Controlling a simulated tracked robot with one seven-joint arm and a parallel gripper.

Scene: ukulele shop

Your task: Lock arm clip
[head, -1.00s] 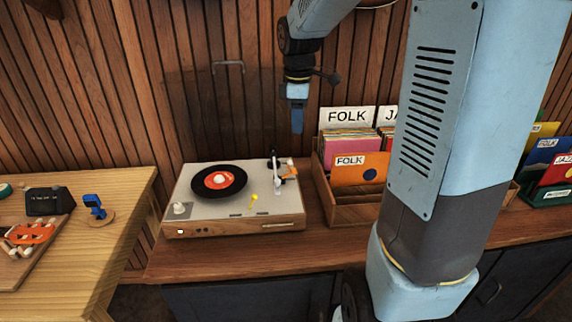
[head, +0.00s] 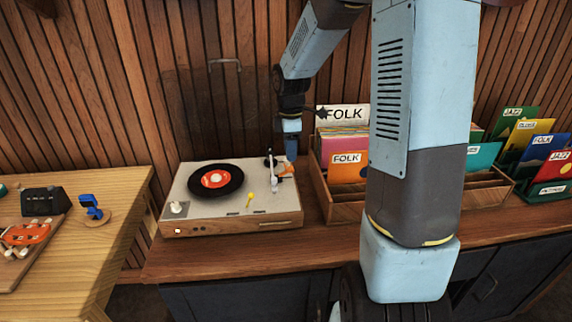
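The turntable (head: 240,222) sits on the wooden counter with a black record (head: 215,180) with a red label on it. Its pale tonearm (head: 272,180) runs along the right side of the deck, off the record. An orange part (head: 287,170) shows by the back end of the tonearm. A small yellow piece (head: 249,198) stands on the deck left of the tonearm. I cannot tell which small part is the arm clip. My gripper (head: 291,150) points down just above and behind the orange part. Its fingers overlap in this view, and contact cannot be told.
A wooden record crate (head: 345,212) stands close right of the turntable, with orange and pink sleeves. More sleeves stand in a green rack (head: 549,194) at far right. A light wooden table (head: 105,250) with small items is at left. My arm hides part of the crate.

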